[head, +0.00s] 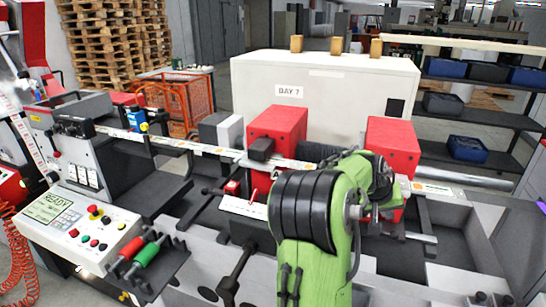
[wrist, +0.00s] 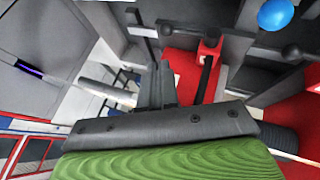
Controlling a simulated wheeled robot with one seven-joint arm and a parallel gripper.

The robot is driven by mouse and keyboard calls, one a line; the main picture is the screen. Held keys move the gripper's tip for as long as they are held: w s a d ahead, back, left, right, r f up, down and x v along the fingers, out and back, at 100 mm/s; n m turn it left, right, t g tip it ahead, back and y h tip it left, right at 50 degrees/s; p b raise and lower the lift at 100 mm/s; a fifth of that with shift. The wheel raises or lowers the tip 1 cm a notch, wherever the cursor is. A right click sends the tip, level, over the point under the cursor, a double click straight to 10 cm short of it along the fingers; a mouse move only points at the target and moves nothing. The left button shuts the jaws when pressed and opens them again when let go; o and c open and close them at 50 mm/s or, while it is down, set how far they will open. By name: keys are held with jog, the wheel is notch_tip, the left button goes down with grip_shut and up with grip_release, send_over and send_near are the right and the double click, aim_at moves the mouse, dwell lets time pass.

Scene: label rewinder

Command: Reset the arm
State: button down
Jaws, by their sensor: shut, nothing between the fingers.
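My green arm reaches over the front of the label rewinder (head: 250,232) in the head view, bent at a black-banded joint, with its far links near the right red block (head: 392,146). My gripper's fingers are not clear in that view, hidden by or merged with the arm. In the wrist view my gripper (wrist: 161,82) shows as two dark grey fingers close together, shut with nothing between them. Beyond the fingertips are a red part with a dark slot (wrist: 208,58) and grey machine bars. I cannot tell how far the fingertips are from them.
A control panel (head: 70,222) with a READY display, buttons and red and green handles stands at the left. A left red block (head: 277,135) and a white cabinet (head: 325,85) marked DAY 7 lie behind. In the wrist view a blue ball (wrist: 275,14) sits top right.

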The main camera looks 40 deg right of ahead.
jog(key=w+a+r+n+t+y, duration=0.25)
jog(key=w+a, duration=0.25)
jog(key=a, duration=0.7)
jog(key=w+a+r+n+t+y, duration=0.1)
jog(key=w+a+n+t+y, duration=0.15)
jog(key=w+a, duration=0.65)
jog(key=s+a+n, duration=0.2)
jog(key=s+a, duration=0.2)
jog(key=a, duration=0.4)
jog(key=s+a+n+t+y, duration=0.1)
jog(key=s+a, duration=0.3)
jog(key=a, duration=0.5)
jog(key=s+a+f+n+t+y, duration=0.1)
jog(key=s+a+n, duration=0.2)
jog(key=a, duration=0.5)
jog(key=shift+s+a, duration=0.2)
jog(key=shift+s, duration=0.7)
jog(key=shift+s, duration=0.1)
